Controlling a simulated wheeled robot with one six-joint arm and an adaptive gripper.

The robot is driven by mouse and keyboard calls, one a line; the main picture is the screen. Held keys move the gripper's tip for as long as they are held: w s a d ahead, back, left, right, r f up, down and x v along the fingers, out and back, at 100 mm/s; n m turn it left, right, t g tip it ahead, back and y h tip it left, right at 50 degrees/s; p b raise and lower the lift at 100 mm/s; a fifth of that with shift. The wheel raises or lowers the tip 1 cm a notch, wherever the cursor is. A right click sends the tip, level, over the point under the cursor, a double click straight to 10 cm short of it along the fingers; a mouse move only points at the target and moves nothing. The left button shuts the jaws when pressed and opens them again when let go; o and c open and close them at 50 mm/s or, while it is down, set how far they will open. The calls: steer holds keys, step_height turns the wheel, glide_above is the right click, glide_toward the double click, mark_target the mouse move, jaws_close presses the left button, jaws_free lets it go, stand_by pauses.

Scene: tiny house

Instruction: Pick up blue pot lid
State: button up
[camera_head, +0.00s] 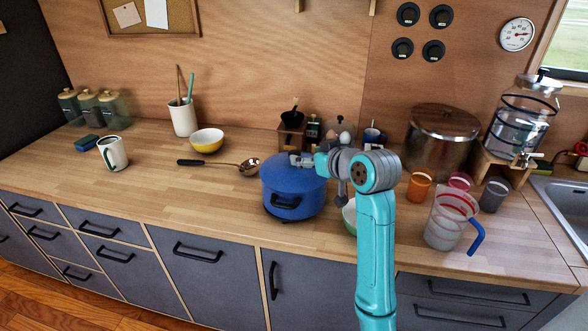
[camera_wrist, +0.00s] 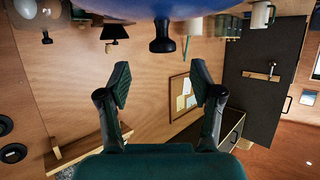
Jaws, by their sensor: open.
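The blue pot lid (camera_head: 281,177) sits on a blue pot (camera_head: 293,203) on the wooden counter. My gripper (camera_head: 297,159) is at the top of the lid, reaching in from the right and hiding part of it. My gripper (camera_wrist: 163,78) is open there, with a wide empty gap. The knob lies beyond the fingertips and lines up with the gap; the fingers appear apart from it.
A slotted spoon (camera_head: 220,164) lies left of the pot. A green bowl (camera_head: 349,215) stands close to its right, partly behind my arm. A large metal pot (camera_head: 442,137), orange cup (camera_head: 419,186) and measuring jug (camera_head: 447,222) stand further right. The left front counter is clear.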

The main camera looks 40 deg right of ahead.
mark_target(296, 153)
steer(key=shift+x, duration=3.5)
steer(key=shift+a+r, duration=0.1)
steer(key=shift+a, duration=0.05)
jaws_close()
